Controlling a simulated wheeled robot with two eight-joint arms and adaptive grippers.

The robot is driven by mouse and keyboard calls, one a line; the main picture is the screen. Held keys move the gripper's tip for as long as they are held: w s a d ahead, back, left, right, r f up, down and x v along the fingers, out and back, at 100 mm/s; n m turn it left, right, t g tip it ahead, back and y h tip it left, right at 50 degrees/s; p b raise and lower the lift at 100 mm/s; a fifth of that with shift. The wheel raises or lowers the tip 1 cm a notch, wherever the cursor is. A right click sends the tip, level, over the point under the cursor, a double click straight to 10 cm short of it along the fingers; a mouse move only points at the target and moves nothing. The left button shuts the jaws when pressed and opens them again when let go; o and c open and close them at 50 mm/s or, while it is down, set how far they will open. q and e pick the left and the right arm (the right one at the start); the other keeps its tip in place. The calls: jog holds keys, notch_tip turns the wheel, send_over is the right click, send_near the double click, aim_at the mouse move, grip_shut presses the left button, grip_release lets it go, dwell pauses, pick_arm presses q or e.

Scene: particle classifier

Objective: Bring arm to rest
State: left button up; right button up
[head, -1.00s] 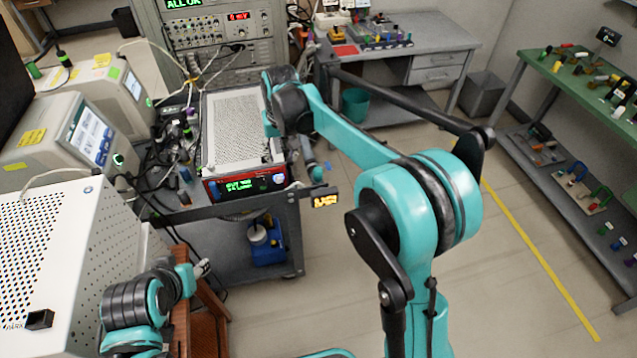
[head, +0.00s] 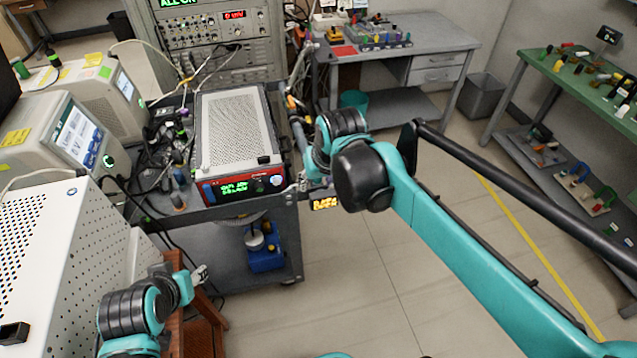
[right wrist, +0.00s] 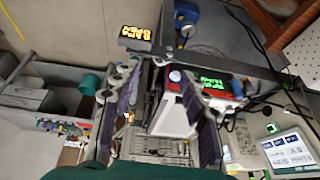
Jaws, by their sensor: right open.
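My right arm comes in from the right in the head view, its elbow low at the right edge. My right gripper (head: 303,187) is mostly hidden by the wrist, beside the front right corner of the red-fronted instrument (head: 238,188). In the right wrist view, the right gripper (right wrist: 157,112) has its two fingers spread apart with nothing held. The instrument's front (right wrist: 205,84) shows behind them. My left gripper (head: 200,274) is small and low at the left, near a brown wooden stand; its jaws are too unclear to read.
The instrument stands on a grey cart (head: 215,212) with a lit yellow sign (head: 325,203) at its corner. Cables and white devices crowd the left. A grey desk (head: 400,45) and a green-topped bench (head: 585,85) stand behind. The floor in the middle is clear.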

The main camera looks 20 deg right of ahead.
jog(key=shift+s+d+f, duration=0.1)
jog(key=shift+s, duration=0.1)
jog(key=shift+s, duration=0.1)
dwell(0.4)
jog(key=s+d+f+t, duration=0.1)
jog(key=s+d+f, duration=0.1)
jog(key=s, duration=0.4)
jog(key=s+d+f+t, duration=0.1)
jog(key=s+f, duration=0.2)
jog(key=s, duration=0.3)
jog(key=shift+s+d+f+h, duration=0.25)
jog(key=shift+s+d+h, duration=0.05)
jog(key=shift+d, duration=0.1)
dwell(4.9)
